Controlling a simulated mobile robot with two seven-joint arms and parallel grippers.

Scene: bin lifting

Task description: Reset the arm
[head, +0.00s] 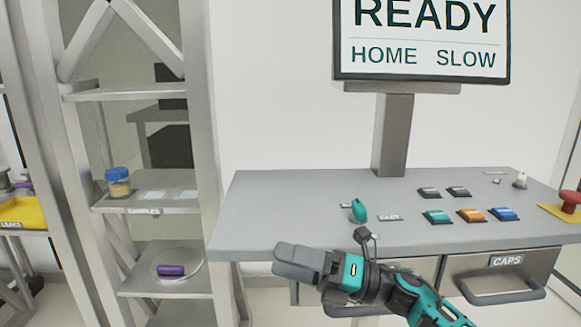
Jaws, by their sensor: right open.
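My right gripper (292,260) is at the front edge of the grey console (290,205), with its arm coming in from the lower right. Its grey fingers point left and it holds nothing that I can see. The console bears a teal knob (358,210), a teal button (437,216), an orange button (471,215), a blue button (504,214) and two dark buttons (429,192). A red mushroom button (570,199) sits on a yellow plate at the right. The screen (425,40) reads READY, HOME and SLOW. My left gripper is out of view.
A metal shelf rack (140,93) stands left of the console, holding a blue-lidded jar (118,182) and a purple capsule-shaped object (171,270) on a round plate. A yellow tray (22,213) is at the far left. Drawers (500,275), one labelled CAPS, are under the console.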

